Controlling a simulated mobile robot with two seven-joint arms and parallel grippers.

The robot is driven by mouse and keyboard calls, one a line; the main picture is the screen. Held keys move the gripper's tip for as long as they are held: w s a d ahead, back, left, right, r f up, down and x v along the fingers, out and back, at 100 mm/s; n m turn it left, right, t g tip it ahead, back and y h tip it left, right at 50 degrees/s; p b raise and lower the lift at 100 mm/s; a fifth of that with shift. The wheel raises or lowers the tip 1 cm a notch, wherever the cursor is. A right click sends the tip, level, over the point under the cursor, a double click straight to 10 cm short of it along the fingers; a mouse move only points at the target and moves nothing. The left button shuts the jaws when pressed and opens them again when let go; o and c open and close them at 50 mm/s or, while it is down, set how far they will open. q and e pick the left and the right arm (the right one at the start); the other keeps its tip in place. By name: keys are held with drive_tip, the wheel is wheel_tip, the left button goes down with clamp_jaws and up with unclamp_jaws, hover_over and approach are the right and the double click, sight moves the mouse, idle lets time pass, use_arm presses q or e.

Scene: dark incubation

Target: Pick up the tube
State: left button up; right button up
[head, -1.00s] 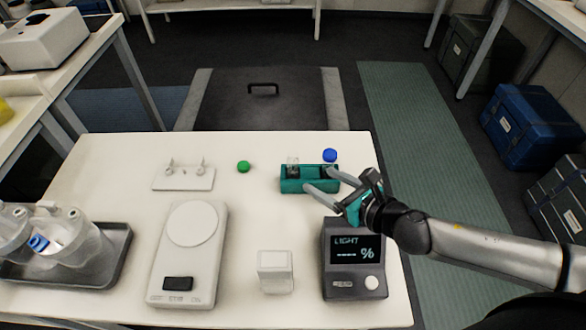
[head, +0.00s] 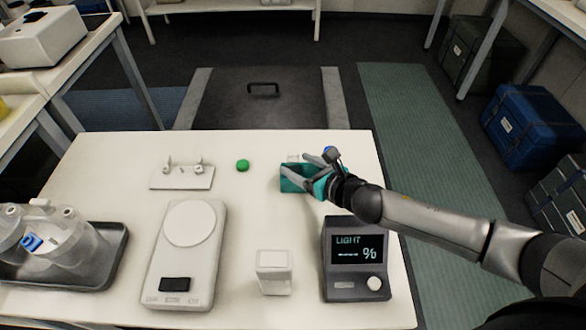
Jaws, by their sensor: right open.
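A teal rack (head: 290,183) stands at the back right of the white table. A clear tube (head: 292,158) shows only as a small top at the rack's left part; the rest of it is hidden by the rack and my gripper. My right gripper (head: 297,164) is open, its two grey fingers reaching left over the rack close to the tube. I cannot tell whether the fingers touch it. My left gripper is not in view.
A green cap (head: 242,165) and a small white stand (head: 181,178) lie left of the rack. A scale (head: 186,262), a white block (head: 274,272) and a dark light meter (head: 355,262) stand in front. A grey tray (head: 108,270) with bottles is at left.

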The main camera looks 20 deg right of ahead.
drive_tip(key=shift+w, duration=0.1)
clamp_jaws()
idle(0.6)
